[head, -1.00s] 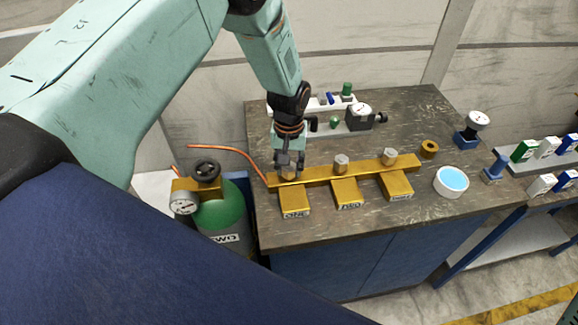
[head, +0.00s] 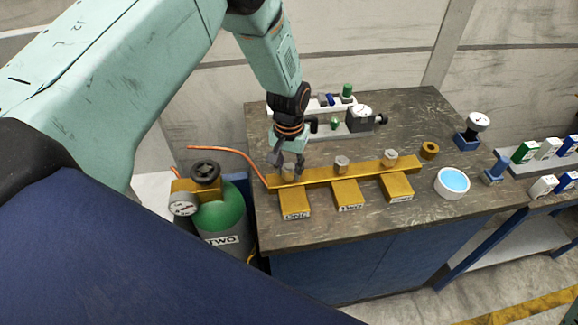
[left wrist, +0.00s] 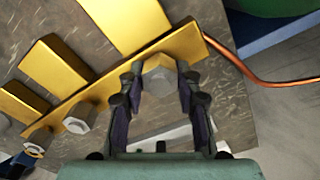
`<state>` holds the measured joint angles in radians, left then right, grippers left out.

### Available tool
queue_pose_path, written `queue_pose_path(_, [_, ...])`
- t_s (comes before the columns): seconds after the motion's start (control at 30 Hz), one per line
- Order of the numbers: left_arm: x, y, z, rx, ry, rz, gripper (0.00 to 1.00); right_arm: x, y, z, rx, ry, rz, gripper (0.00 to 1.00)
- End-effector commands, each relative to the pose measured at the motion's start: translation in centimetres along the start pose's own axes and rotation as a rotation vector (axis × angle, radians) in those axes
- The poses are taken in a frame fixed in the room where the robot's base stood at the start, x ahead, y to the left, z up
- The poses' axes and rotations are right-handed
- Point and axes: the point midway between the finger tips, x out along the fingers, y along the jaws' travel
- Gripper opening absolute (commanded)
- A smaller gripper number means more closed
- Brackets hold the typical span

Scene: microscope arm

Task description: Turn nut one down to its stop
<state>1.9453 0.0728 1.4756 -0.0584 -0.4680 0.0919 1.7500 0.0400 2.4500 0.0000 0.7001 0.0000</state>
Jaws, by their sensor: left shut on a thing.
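Nut one (left wrist: 158,80) is a silver hex nut at the left end of the brass manifold bar (head: 325,175), above the leftmost brass block (head: 294,202). My left gripper (head: 288,165) reaches down to it from above. In the left wrist view my left gripper's fingers (left wrist: 157,90) stand on both sides of the nut, shut on it. Two more silver hex nuts, the middle one (head: 342,164) and the right one (head: 391,158), sit on the same bar, apart from the gripper. My right gripper is not in view.
A green cylinder (head: 220,212) with a gauge stands left of the bench, and a copper tube (head: 228,150) runs to the bar. A gauge fixture (head: 360,120) stands behind the bar. A brass ring (head: 430,150) and white dish (head: 452,183) lie to the right.

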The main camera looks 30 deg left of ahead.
Motion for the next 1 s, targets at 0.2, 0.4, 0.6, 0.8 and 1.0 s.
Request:
queue_pose_path(0.2, [0.1,0.0,0.2,0.002,-0.006,-0.001,0.46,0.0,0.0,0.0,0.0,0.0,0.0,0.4])
queue_pose_path(0.4, [0.1,0.0,0.1,0.001,-0.003,-0.001,0.57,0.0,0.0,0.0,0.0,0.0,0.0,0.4])
queue_pose_path(0.6, [0.0,0.0,0.1,0.0,-0.002,0.0,0.57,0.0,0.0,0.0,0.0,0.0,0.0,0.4])
queue_pose_path(0.8, [-1.9,0.0,-0.1,0.0,0.002,0.0,0.57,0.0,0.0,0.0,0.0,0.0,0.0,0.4])
queue_pose_path(1.0, [-6.0,0.0,-0.1,-0.001,0.002,0.001,0.57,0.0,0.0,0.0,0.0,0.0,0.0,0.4])
